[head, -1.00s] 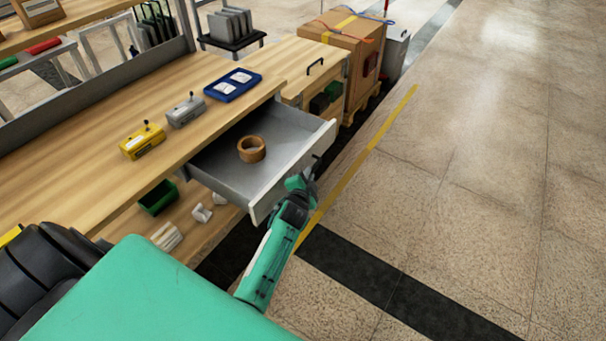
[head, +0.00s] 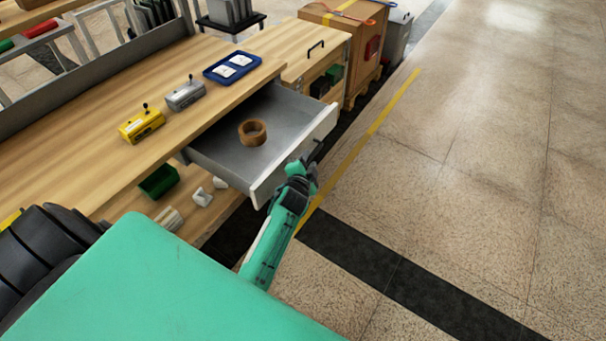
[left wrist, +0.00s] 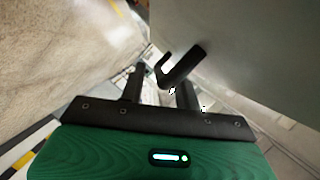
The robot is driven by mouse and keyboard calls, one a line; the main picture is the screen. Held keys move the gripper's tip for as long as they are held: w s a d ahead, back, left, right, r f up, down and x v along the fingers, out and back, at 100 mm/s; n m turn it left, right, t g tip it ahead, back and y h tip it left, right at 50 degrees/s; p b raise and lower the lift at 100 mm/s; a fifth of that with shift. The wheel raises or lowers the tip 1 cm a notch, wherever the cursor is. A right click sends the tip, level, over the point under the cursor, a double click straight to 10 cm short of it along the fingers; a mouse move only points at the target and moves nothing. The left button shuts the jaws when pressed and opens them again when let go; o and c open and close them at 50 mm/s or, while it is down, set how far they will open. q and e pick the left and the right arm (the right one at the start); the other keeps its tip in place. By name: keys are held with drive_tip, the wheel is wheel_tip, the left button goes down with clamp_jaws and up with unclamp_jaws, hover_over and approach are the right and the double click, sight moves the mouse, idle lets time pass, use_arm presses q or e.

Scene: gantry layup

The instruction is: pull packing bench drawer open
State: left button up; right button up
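The packing bench drawer (head: 225,161) is pulled well out from under the wooden bench top (head: 75,140). Its grey inside shows, with a brown tape roll (head: 253,132) lying in it. The dark drawer handle (head: 316,150) is on the white drawer front. My left gripper (head: 303,166) is at the outer side of that front, close to the handle. In the left wrist view its two fingers (left wrist: 162,90) stand apart, and the handle (left wrist: 184,66) shows just beyond the fingertips. I cannot tell whether they touch it. My right gripper is not in view.
A yellow device (head: 141,125), a grey device (head: 185,94) and a blue tray (head: 232,67) are on the bench top. A green bin (head: 159,181) is below. A strapped carton (head: 345,30) stands beyond the bench. The floor to the right is clear.

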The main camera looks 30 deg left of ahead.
use_arm(q)
drive_tip(key=v, duration=1.3)
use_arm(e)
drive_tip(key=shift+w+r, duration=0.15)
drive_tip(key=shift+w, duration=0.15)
use_arm(q)
drive_tip(key=shift+f, duration=0.15)
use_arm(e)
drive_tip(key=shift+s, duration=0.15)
